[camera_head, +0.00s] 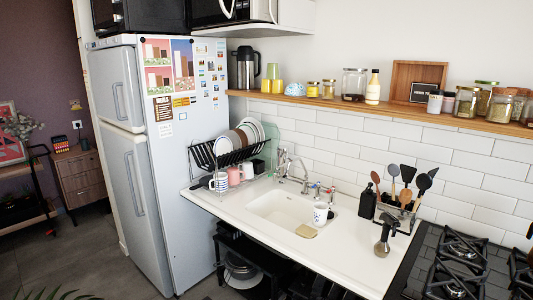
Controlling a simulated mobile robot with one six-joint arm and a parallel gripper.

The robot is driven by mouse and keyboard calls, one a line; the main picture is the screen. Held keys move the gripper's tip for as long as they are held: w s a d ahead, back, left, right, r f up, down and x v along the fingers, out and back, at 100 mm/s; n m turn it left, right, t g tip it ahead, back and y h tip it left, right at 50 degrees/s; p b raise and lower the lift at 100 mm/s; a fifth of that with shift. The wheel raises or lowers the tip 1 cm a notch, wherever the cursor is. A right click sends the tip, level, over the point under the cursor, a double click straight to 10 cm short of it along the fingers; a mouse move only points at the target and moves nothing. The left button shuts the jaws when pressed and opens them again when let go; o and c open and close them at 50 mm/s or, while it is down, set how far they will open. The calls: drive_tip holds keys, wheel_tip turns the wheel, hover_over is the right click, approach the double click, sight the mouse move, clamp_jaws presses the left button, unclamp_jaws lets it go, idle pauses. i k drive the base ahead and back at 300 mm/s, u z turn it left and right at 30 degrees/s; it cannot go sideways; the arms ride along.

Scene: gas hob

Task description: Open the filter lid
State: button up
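I cannot make out a filter lid in this view. My gripper is not in view, so its state and its place relative to anything are hidden. A dark steel jug-like flask (244,68) stands at the left end of the wooden shelf (400,112). A black appliance (125,15), cut off by the top edge, sits on the white fridge (150,165); its details are too small to tell.
A white counter (345,250) holds a sink (275,207), a dish rack (220,153), a utensil holder (398,207) and a bottle-like object (384,240). The black gas hob (455,262) is at right. The floor (85,245) left of the fridge looks clear.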

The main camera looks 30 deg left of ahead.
sight(282, 149)
drive_tip(key=u, duration=0.9)
drive_tip(key=k, duration=0.7)
drive_tip(key=u, duration=0.75)
drive_tip(key=i, duration=1.15)
drive_tip(key=u, duration=0.5)
drive_tip(key=i, duration=1.5)
drive_tip(key=z, duration=0.05)
